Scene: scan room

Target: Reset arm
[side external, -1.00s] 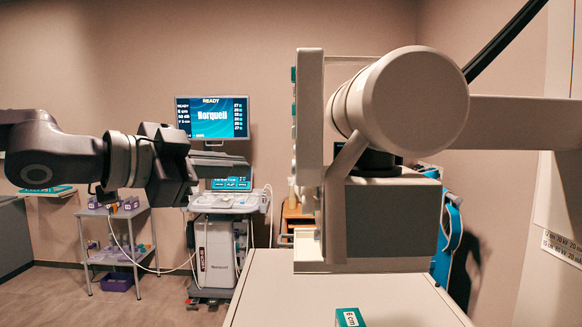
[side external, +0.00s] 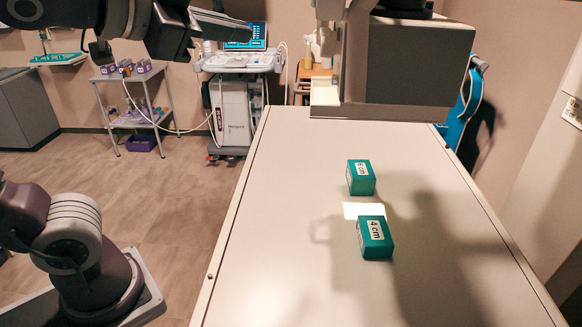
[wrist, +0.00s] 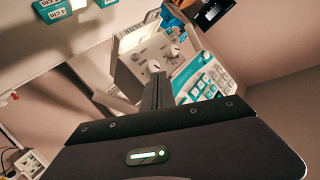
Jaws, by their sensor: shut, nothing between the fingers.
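My gripper (side external: 225,22) is at the upper left of the side external view, raised and left of the table in the picture. Its thin dark fingers (wrist: 153,95) are together and empty in the wrist view. My arm base shows at the lower left of the side external view. No object touches the gripper.
Two teal blocks (side external: 361,178) (side external: 375,238) stand on the pale table (side external: 270,250) beside a bright white rectangle (side external: 364,210); the nearer is marked 4 cm. A large box-shaped scan head (side external: 420,65) hangs above. A cart (side external: 238,100) and shelf trolley (side external: 130,100) stand behind.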

